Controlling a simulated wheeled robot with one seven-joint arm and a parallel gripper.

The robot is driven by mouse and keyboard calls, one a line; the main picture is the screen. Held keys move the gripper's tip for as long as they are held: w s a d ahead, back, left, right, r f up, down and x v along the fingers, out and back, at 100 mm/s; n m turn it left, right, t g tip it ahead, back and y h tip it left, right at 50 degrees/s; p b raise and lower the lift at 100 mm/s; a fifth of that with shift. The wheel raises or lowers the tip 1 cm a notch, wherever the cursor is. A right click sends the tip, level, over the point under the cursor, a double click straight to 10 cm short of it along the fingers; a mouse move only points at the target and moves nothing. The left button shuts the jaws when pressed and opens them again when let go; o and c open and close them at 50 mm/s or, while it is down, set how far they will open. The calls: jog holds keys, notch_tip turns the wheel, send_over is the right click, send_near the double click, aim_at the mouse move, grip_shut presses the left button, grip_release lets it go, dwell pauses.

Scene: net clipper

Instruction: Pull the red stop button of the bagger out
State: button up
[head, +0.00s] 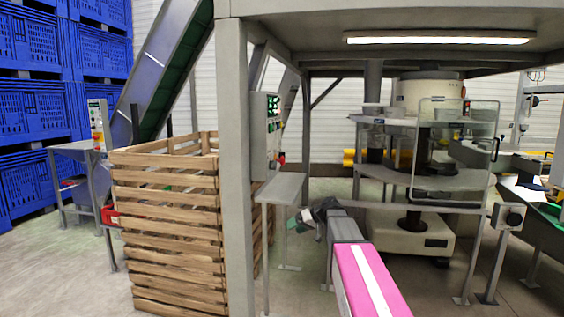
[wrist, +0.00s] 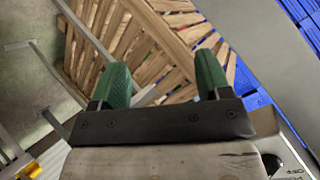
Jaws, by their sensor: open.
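A tall grey control cabinet (head: 264,135) stands behind the grey post, with green lit buttons on its face. A small red button (head: 282,157) shows low on its right side; I cannot tell if it is pressed in. Another control box (head: 97,122) at the left also has small red and yellow parts. I cannot tell for sure which belongs to the bagger. My gripper (wrist: 158,88) shows in the wrist view with two green fingertips wide apart and nothing between them. No red button shows in that view. In the head view my arm reaches forward from the lower right, well apart from the cabinet's button.
A slatted wooden crate (head: 170,225) stands left of the grey post (head: 235,170). A small grey table (head: 283,188) stands before the cabinet. A round machine (head: 425,130) with a clear guard is at right. Blue crates (head: 35,110) are stacked far left. Floor is clear at lower left.

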jog(key=w+d+r+n+t+y, duration=0.1)
jog(key=w+r+y, duration=0.15)
jog(key=r, duration=0.35)
jog(key=w+d+r+n+y, duration=0.1)
jog(key=w+r, duration=0.3)
jog(key=r, duration=0.2)
jog(key=n+t+y, duration=0.1)
jog(key=n+y, duration=0.2)
jog(key=n, duration=0.1)
send_near(282, 160)
jog(key=x, duration=0.3)
jog(key=w+x, duration=0.1)
jog(key=x, duration=0.3)
jog(key=w+x, duration=0.1)
jog(key=x, duration=0.2)
jog(key=shift+w+d+f, duration=0.1)
jog(key=shift+f, duration=0.1)
jog(key=c, duration=1.3)
jog(key=shift+s+d, duration=0.25)
jog(key=shift+d, duration=0.3)
jog(key=o, duration=1.3)
jog(key=shift+d, duration=0.1)
